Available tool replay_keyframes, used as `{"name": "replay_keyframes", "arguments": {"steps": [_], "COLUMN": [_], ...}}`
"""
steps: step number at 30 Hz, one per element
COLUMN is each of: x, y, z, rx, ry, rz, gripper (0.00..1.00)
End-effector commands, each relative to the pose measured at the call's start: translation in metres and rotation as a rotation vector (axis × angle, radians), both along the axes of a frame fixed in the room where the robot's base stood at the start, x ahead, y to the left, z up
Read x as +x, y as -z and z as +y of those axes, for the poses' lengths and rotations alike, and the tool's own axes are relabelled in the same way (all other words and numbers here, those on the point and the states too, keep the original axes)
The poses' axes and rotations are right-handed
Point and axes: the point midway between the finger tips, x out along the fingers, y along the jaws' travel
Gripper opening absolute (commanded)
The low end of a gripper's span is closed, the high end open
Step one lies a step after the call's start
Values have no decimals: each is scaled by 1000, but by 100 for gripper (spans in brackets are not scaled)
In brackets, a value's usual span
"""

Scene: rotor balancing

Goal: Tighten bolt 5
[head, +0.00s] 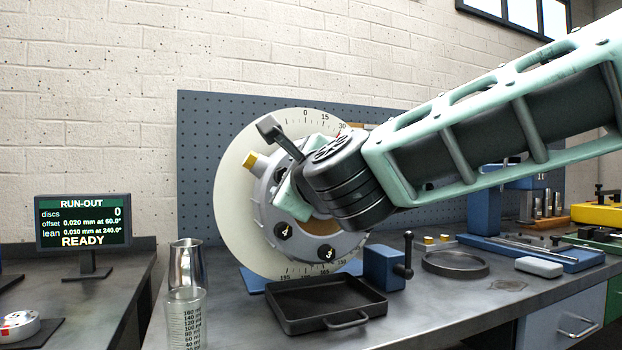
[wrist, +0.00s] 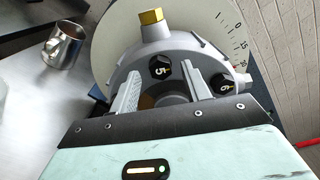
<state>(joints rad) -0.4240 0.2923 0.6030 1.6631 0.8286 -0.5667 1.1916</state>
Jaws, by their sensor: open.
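Bolt 5 (wrist: 160,68) is a black hex head marked 5 on the grey rotor hub (wrist: 188,45). In the wrist view it sits between the two finger ends of my gripper (wrist: 160,73). The fingers are apart, one on each side of the bolt; I cannot tell whether either touches it. Bolt 6 (wrist: 222,85) is just right of the right finger. In the head view my wrist hides bolt 5, while bolt 4 (head: 284,230) and bolt 3 (head: 327,253) show on the hub. A pale dial disc (head: 231,190) with degree marks stands behind the hub.
A brass hex piece (wrist: 151,17) stands on the hub's rim. A black tray (head: 290,322), a blue block with a crank (head: 383,267), a metal cup (head: 187,262) and a graduated beaker (head: 186,318) stand on the bench. The run-out screen (head: 83,222) reads READY.

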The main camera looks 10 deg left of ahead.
Motion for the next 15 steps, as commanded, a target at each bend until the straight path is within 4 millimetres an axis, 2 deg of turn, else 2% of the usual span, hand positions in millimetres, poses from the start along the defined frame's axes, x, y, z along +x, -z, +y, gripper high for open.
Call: {"name": "replay_keyframes", "arguments": {"steps": [15], "x": [-87], "y": [0], "z": [-59], "rx": [-2], "ry": [1], "rz": [-5], "gripper": [47]}}
